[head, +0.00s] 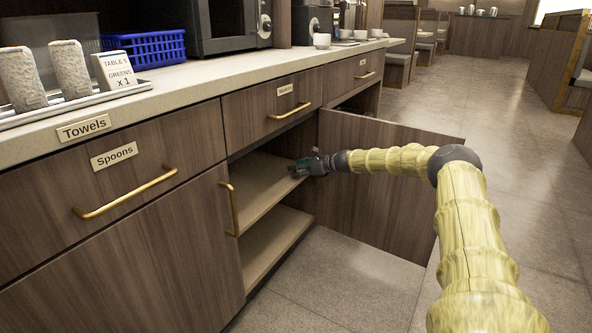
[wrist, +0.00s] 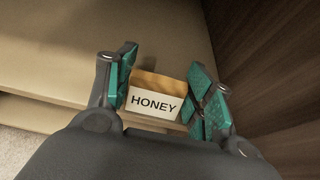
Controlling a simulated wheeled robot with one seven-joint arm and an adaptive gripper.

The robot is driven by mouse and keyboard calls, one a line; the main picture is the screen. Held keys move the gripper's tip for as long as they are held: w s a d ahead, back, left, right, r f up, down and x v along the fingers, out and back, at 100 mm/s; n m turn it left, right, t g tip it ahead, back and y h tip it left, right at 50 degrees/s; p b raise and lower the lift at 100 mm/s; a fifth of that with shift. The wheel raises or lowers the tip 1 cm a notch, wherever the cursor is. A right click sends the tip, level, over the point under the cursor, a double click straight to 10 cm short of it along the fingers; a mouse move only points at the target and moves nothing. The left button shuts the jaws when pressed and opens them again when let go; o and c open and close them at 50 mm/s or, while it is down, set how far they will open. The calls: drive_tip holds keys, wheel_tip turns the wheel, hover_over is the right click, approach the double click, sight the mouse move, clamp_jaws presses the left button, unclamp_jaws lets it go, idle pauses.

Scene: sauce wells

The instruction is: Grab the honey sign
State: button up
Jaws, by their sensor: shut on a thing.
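The honey sign (wrist: 153,105) is a small white card reading HONEY with a brown upper part, seen in the wrist view. My gripper (wrist: 160,92) has its teal-padded fingers on either side of the sign and is shut on it. In the head view my gripper (head: 299,168) is at the upper shelf of the open cabinet, and the sign cannot be made out there. The sign is at the shelf's front edge; whether it touches the shelf cannot be told.
The upper shelf (head: 250,190) looks bare, with a lower shelf (head: 275,245) beneath. The open cabinet door (head: 370,195) stands right of my gripper, behind my arm. Drawers with brass handles (head: 125,192) are at left.

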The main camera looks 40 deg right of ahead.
drive_tip(key=shift+s+d, duration=0.15)
drive_tip(key=shift+s, duration=0.25)
drive_tip(key=shift+f, duration=0.1)
drive_tip(key=o, duration=1.1)
drive_tip(key=shift+c, duration=0.2)
drive_tip(key=shift+s+d, duration=0.1)
drive_tip(key=shift+s+d+r, duration=0.25)
drive_tip(key=shift+s+r, duration=0.1)
drive_tip(key=shift+s, duration=0.1)
drive_tip(key=v, duration=1)
drive_tip(key=shift+s, duration=0.35)
drive_tip(key=shift+d, duration=0.1)
